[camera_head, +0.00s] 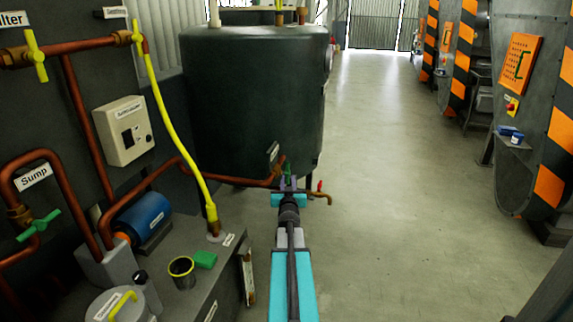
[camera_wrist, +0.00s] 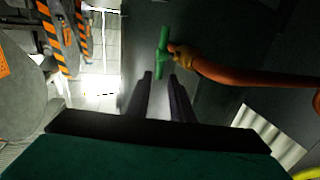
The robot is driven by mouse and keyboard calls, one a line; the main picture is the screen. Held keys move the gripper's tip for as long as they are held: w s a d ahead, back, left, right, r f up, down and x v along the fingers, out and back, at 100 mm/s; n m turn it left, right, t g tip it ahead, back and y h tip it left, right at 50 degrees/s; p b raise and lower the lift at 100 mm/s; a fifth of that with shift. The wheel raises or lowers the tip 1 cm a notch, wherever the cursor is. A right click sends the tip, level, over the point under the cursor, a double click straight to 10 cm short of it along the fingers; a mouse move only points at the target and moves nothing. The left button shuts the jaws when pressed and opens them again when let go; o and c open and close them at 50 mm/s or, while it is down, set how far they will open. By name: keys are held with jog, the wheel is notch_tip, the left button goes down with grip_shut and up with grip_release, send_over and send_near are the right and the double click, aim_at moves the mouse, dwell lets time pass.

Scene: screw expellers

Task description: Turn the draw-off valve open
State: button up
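A green T-shaped valve handle (camera_wrist: 162,52) sits on a brass body (camera_wrist: 179,54) at the end of a copper pipe (camera_wrist: 245,77) in the wrist view. In the head view the green handle (camera_head: 287,170) shows in part at the foot of the dark tank, behind my gripper (camera_head: 288,184). A tap with a small red handle (camera_head: 320,186) sticks out just right of it; I cannot read which is labelled draw-off. In the wrist view my gripper (camera_wrist: 161,76) is open, its two dark fingers apart and empty. The handle appears just beyond the fingertips; contact is not visible.
The dark tank (camera_head: 250,95) stands close behind. A copper pipe (camera_head: 235,181) runs to its foot from the left. The bench (camera_head: 205,280) at left holds a cup (camera_head: 181,271) and a green block (camera_head: 205,260). Open floor (camera_head: 400,200) lies to the right.

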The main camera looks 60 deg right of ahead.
aim_at(288, 164)
jog(key=shift+w, duration=0.2)
jog(key=shift+d, duration=0.1)
jog(key=shift+b+x, duration=0.7)
jog(key=shift+x, duration=6.05)
jog(key=shift+s+d, duration=0.1)
grip_shut()
